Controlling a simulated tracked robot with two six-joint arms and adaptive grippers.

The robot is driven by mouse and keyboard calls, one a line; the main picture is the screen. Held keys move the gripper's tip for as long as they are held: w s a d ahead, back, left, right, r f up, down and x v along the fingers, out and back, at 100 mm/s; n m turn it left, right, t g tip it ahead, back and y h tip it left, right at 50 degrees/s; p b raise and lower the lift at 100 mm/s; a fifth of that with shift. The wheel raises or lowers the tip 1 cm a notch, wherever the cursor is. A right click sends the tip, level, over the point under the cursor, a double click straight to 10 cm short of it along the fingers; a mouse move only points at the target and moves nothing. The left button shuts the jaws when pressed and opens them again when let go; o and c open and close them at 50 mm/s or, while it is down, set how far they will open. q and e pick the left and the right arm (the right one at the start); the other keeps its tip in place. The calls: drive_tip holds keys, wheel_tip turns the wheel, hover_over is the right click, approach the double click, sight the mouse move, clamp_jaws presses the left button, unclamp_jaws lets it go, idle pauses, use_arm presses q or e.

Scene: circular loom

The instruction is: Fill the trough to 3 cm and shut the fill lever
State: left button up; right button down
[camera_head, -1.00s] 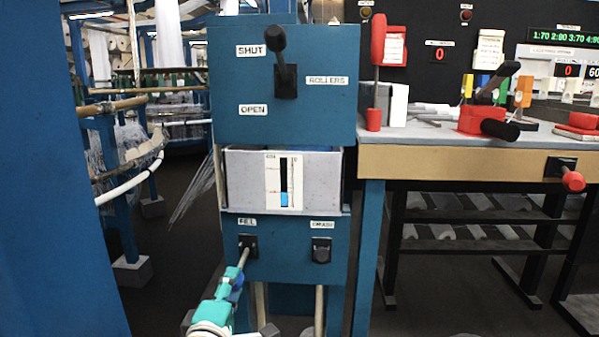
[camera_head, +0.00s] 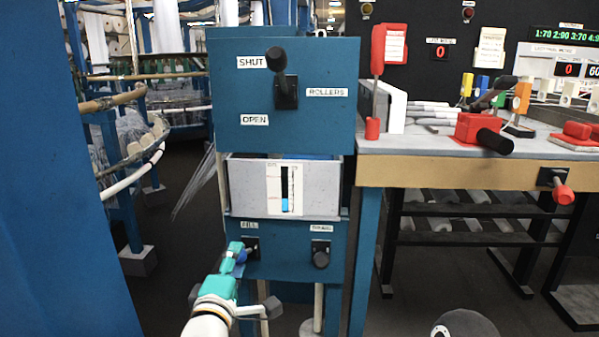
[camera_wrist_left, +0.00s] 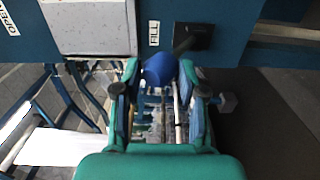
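The pale trough (camera_head: 240,185) sits in the blue cabinet; its front gauge (camera_head: 285,190) has a dark column with blue at the bottom. I cannot read its figures. Below it is the fill lever (camera_head: 243,256), left of a second dark knob (camera_head: 321,254). Its blue knob (camera_wrist_left: 160,71) lies between my left gripper's fingertips (camera_wrist_left: 158,68) in the left wrist view, and the grip looks closed about it. In the head view my teal left gripper (camera_head: 236,258) covers part of the lever.
Above the trough, the black rollers lever (camera_head: 280,75) points up near the SHUT label. A workbench (camera_head: 450,170) with red clamps stands right. A blue post (camera_head: 50,170) fills the left edge, with loom rings (camera_head: 140,150) behind.

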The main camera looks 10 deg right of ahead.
use_arm(q)
drive_tip(key=o, duration=0.4)
drive_tip(key=shift+w+r, duration=0.1)
drive_tip(key=shift+r, duration=0.1)
drive_tip(key=shift+c, duration=0.2)
drive_tip(key=shift+f, duration=0.1)
drive_tip(key=b+v, duration=0.3)
drive_tip(key=v, duration=0.5)
drive_tip(key=shift+b, duration=0.3)
